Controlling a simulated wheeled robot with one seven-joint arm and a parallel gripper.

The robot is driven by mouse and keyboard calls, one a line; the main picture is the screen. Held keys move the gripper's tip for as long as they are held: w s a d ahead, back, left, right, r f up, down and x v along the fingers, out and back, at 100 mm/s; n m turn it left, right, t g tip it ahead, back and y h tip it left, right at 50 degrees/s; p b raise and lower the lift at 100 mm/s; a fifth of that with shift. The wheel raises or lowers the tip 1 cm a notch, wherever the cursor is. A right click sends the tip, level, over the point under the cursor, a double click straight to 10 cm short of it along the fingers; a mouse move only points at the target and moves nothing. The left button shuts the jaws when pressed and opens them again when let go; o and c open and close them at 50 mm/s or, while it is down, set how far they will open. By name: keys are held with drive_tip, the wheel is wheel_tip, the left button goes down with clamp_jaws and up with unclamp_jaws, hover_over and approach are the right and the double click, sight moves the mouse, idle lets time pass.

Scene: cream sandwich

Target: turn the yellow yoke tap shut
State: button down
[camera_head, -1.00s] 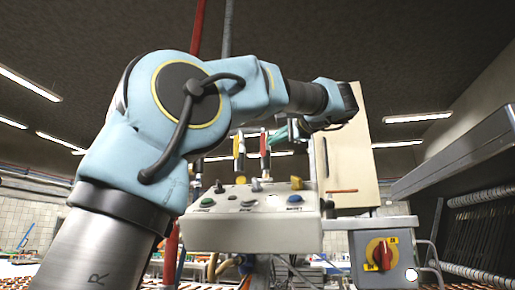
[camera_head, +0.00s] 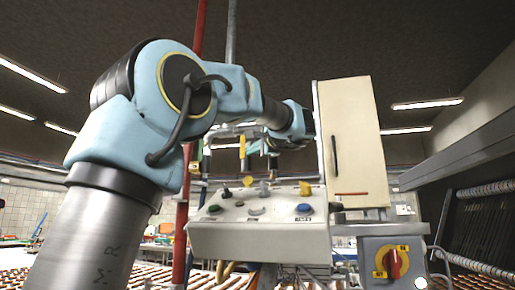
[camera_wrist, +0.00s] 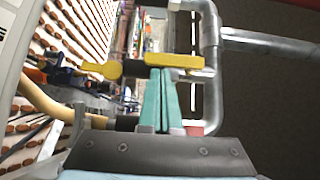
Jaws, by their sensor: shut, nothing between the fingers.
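A yellow upright handle (camera_head: 242,147) stands above the back of the control box in the head view. In the wrist view a yellow bar (camera_wrist: 174,61) lies across the pipework just beyond my fingertips, and a yellow round-ended piece (camera_wrist: 104,69) is left of it. I cannot tell which of these yellow parts matches the handle in the head view. My gripper (camera_wrist: 160,72) is shut and empty, its teal fingers together and their tips at the lower edge of the bar. Whether they touch it is unclear. My gripper is small and partly hidden in the head view (camera_head: 257,147).
The grey control box (camera_head: 260,240) with several knobs stands below my gripper. A cream cabinet (camera_head: 355,150) is to the right, above a grey switch box with a red knob (camera_head: 393,263). A red vertical pipe (camera_head: 182,235) is left.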

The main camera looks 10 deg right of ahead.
drive_tip(key=shift+f, duration=0.1)
drive_tip(key=shift+w+a+f+b, duration=0.1)
drive_tip(key=shift+b, duration=0.7)
